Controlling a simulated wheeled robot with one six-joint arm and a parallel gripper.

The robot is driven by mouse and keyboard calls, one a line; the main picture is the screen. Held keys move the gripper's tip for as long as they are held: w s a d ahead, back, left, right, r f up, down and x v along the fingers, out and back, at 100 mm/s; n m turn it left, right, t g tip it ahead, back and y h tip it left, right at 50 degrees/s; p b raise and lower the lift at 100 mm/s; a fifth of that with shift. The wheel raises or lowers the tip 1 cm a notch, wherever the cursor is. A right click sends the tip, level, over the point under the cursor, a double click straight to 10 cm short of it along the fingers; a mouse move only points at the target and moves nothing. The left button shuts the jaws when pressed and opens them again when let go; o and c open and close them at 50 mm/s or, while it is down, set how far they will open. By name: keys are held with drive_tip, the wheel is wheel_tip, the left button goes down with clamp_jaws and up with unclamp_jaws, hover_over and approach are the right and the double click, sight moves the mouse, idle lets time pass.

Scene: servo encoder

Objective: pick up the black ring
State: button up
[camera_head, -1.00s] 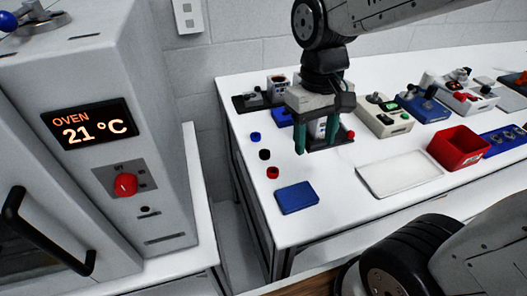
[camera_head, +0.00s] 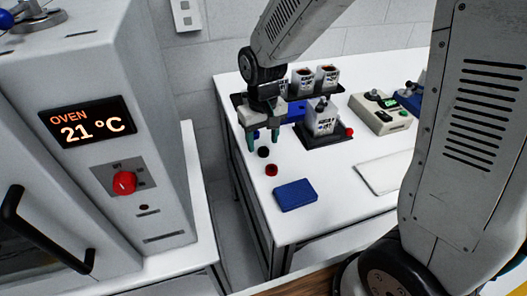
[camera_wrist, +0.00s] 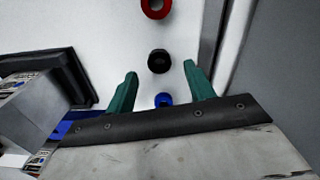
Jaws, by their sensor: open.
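The black ring (camera_head: 263,152) lies on the white table between the blue ring and the red ring. In the wrist view the black ring (camera_wrist: 159,61) sits just beyond the fingertips, roughly centred between them. My gripper (camera_head: 263,148) is open and empty, with its green fingers pointing down near the row of rings. In the wrist view my gripper (camera_wrist: 159,68) has its two green fingers spread wide. I cannot tell its exact height above the table.
The red ring (camera_wrist: 157,6) lies beyond the black one, and the blue ring (camera_wrist: 163,99) lies nearer the gripper. A blue pad (camera_head: 296,195) lies in front. A dark fixture (camera_head: 322,130) with a grey block stands to the right. The table's left edge is close.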

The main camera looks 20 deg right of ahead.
wheel_tip(320, 180, down, 2)
drive_tip(key=shift+f, duration=0.15)
drive_tip(key=c, duration=1)
drive_tip(key=shift+c, duration=0.2)
